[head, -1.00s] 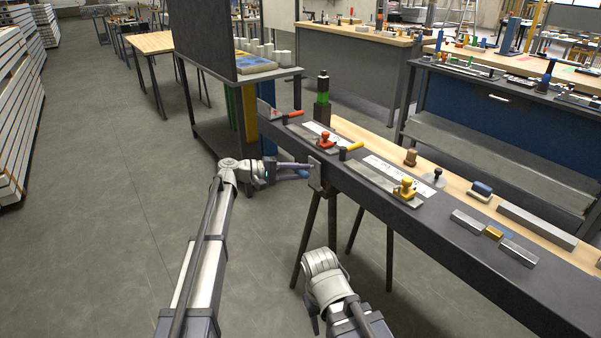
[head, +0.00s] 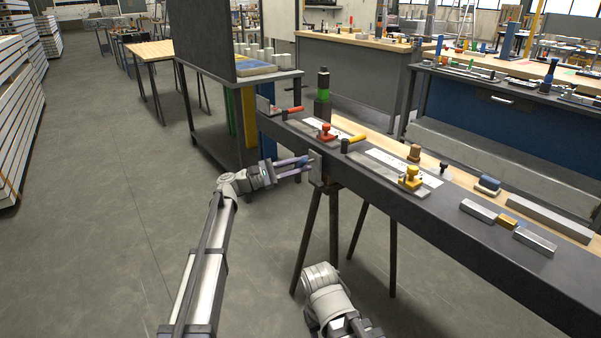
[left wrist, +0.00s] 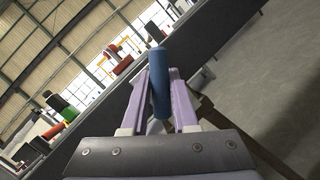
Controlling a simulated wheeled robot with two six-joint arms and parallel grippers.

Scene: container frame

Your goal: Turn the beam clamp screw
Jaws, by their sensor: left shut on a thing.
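The beam clamp (head: 316,166) is a grey plate-like piece on the near side face of the long dark beam (head: 400,205). A blue rod-shaped handle (left wrist: 159,85), which looks like the clamp screw's grip, lies between the purple fingers in the left wrist view. My left gripper (head: 300,165) is shut on this handle, just left of the clamp in the head view. It also shows in the left wrist view (left wrist: 160,100). The fingers hide most of the screw in the head view. My right arm shows at the bottom centre, but its fingers cannot be made out.
On and along the beam stand a red-knobbed tool (head: 325,134), a yellow-knobbed tool (head: 410,178) and a green-and-black post (head: 322,95). Trestle legs (head: 333,230) stand below the clamp. A dark shelf cart (head: 235,110) is behind my left gripper. Open floor lies to the left.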

